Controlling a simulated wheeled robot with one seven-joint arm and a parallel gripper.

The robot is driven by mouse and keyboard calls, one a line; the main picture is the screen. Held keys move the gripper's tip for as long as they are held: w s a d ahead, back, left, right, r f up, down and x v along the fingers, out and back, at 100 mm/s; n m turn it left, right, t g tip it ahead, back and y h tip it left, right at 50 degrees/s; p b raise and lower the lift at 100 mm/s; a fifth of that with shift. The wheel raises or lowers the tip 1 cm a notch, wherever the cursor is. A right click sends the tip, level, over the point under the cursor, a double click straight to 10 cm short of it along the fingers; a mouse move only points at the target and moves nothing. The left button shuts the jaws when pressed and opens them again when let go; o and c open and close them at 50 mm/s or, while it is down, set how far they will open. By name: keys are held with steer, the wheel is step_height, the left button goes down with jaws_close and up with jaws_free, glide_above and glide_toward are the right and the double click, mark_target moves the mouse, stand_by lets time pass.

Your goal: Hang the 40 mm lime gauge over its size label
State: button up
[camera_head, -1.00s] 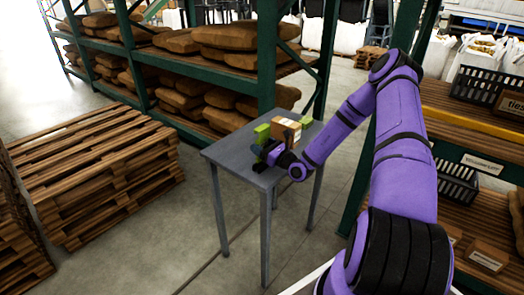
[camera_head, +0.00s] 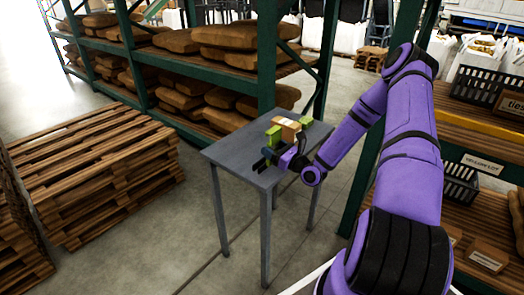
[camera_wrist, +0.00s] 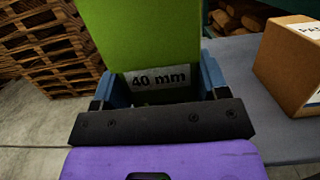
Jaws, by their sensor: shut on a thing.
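The lime gauge (camera_wrist: 135,35) fills the top middle of the wrist view, with a "40 mm" marking (camera_wrist: 158,77) on its shaded face toward my wrist. My gripper (camera_wrist: 158,88) is shut on it, with one blue finger on each side. A separate size label or hook is not recognisable.
A brown cardboard box (camera_head: 287,123) stands on the table close to the gauge; in the wrist view the box (camera_wrist: 290,65) is at right. Another lime object (camera_head: 305,122) lies beyond it. Pallets (camera_head: 95,185) are left, and sack shelves (camera_head: 190,90) behind. The table's front is bare.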

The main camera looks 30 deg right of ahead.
steer(key=r+v, duration=0.1)
steer(key=v, duration=0.6)
steer(key=shift+r, duration=0.15)
stand_by(0.3)
